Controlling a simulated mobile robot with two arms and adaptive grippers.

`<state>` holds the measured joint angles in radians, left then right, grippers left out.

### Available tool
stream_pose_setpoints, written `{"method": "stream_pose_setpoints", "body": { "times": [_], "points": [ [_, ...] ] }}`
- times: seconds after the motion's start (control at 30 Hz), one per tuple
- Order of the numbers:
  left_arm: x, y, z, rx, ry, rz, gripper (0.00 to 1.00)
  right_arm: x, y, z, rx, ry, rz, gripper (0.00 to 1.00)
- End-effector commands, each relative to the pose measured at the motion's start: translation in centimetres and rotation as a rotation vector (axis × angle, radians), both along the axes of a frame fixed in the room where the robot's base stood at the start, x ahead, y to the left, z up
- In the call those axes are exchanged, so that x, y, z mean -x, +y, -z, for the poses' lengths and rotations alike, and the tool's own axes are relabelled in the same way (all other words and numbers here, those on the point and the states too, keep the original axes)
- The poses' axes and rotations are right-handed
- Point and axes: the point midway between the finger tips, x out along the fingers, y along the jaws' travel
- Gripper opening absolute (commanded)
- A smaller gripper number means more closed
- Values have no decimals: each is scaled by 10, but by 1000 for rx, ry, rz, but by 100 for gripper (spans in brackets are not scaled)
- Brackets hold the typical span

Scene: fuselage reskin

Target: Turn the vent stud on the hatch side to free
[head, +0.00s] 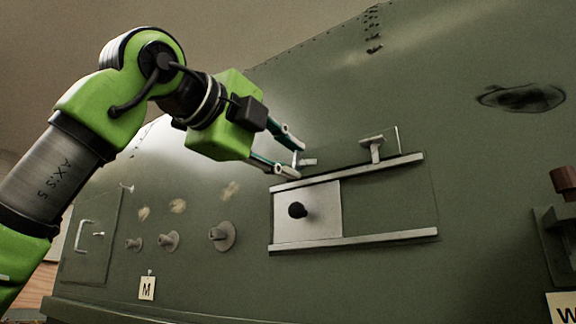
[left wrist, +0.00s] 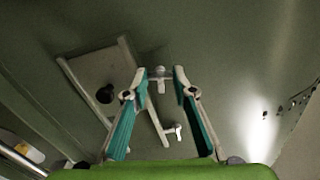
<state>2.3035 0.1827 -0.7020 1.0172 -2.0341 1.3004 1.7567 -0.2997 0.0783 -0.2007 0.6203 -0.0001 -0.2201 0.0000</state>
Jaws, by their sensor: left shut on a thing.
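The vent stud on the hatch side (head: 308,162) is a small pale T-shaped stud above the left end of the sliding panel's upper rail. My left gripper (head: 292,158) is shut on it, with teal fingers and pale tips on either side. In the left wrist view the stud (left wrist: 161,86) shows between the fingertips (left wrist: 160,76); the tips partly hide it. The other vent stud (head: 375,145) stands to the right, above the same rail. It also shows in the left wrist view (left wrist: 175,131). My right gripper is in neither view.
A pale panel with a black knob (head: 297,210) sits between two rails (head: 360,241) just below. The hatch (head: 88,255) with its handle is at the far left. Several round studs (head: 222,236) and an M label (head: 147,288) lie between. A brown-topped fitting (head: 564,180) stands far right.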

Motion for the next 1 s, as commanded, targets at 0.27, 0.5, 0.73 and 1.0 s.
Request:
{"method": "stream_pose_setpoints", "body": {
  "times": [0.27, 0.5, 0.73, 1.0],
  "points": [
    [0, 1, 0, 124, 78, -1, 3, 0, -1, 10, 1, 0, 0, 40],
    [0, 1, -1, 168, 108, -2, 3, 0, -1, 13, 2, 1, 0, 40],
    [-1, 1, -1, 177, 115, -3, 3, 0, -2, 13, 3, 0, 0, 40],
    [-1, 1, -1, 176, 115, -2, 35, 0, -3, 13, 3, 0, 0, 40]
  ]
}}
